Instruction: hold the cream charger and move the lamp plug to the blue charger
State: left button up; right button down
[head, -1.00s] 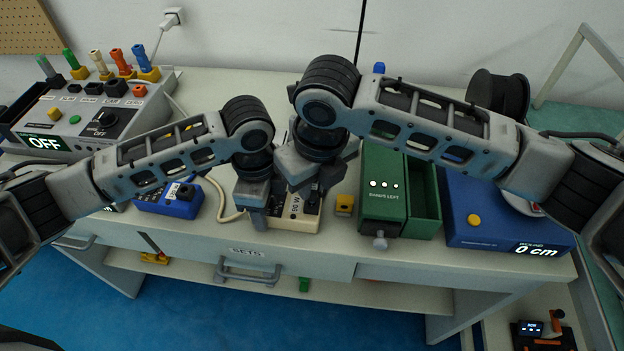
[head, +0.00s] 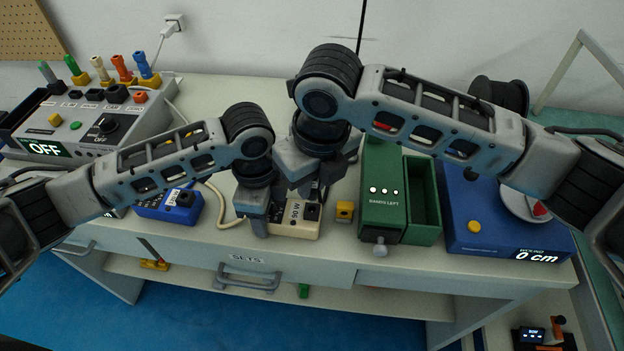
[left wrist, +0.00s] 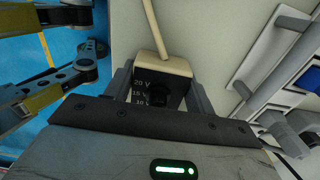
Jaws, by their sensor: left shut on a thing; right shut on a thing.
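The cream charger (head: 303,229), marked 90 W, stands near the front edge of the table. My left gripper (head: 256,215) is shut on its left end. In the left wrist view the cream charger (left wrist: 164,64) sits between the left fingers (left wrist: 160,85), its dark voltage-marked face showing. My right gripper (head: 306,187) is just above the charger, shut on a small dark thing, apparently the lamp plug (head: 318,191), mostly hidden. A dark socket shows on the charger below it; I cannot tell whether the plug is clear. The blue charger (head: 160,208) stands to the left.
A yellow block (head: 344,211), a green box (head: 381,205) and a blue measuring unit (head: 490,222) stand to the right. A grey control panel reading OFF (head: 85,125) is at the back left. A cream cord (head: 218,205) lies between the chargers.

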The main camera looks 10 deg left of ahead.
pick_arm(q)
jog(key=o, duration=1.3)
notch_tip(320, 180, up, 12)
jog(key=shift+r, duration=0.1)
